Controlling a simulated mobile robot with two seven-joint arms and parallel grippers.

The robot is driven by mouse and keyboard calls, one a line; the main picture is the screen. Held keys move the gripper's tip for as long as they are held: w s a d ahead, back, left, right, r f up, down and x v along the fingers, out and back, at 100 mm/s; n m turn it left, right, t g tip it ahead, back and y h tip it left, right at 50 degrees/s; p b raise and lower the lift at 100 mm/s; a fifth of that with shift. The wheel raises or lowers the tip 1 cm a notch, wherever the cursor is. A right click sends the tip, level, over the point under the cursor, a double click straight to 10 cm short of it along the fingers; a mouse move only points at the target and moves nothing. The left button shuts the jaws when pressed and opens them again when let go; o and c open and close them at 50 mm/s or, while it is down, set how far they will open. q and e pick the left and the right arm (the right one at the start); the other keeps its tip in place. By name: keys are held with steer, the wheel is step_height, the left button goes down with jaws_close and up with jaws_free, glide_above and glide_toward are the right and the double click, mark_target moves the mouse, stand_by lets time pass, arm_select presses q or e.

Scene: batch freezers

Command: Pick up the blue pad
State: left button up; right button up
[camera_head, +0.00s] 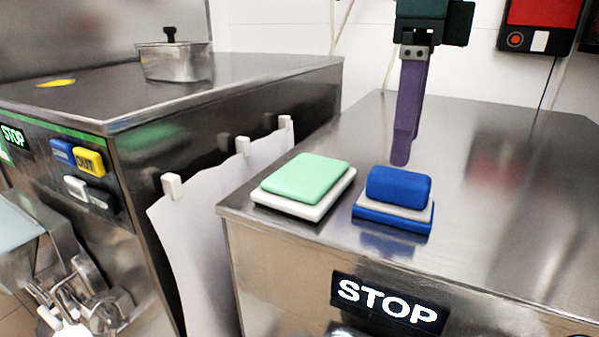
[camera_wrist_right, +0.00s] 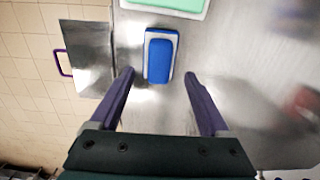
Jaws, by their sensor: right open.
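The blue pad (camera_head: 398,186) rests on a holder with a light rim and a blue base (camera_head: 392,217), near the front edge of the steel top. In the right wrist view the blue pad (camera_wrist_right: 159,59) lies ahead of and between my two fingertips. My right gripper (camera_head: 403,160) has purple fingers and hangs above and behind the pad in the head view, apart from it. In the wrist view the right gripper (camera_wrist_right: 158,76) is open and empty, its fingers wide apart. My left gripper is not in view.
A green pad (camera_head: 305,177) on a white tray (camera_head: 292,206) sits just left of the blue one. The steel top (camera_head: 510,210) is clear to the right. A lidded metal container (camera_head: 176,62) stands on the left machine. White cloth (camera_head: 190,240) hangs between the machines.

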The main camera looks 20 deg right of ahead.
mark_target(400, 173)
steer(key=shift+f, duration=0.25)
step_height(400, 173, down, 4)
steer(key=p, duration=0.4)
steer(key=shift+f+p, duration=0.2)
steer(key=shift+p, duration=0.2)
steer(key=shift+f, duration=0.55)
steer(key=c, duration=0.5)
jaws_close()
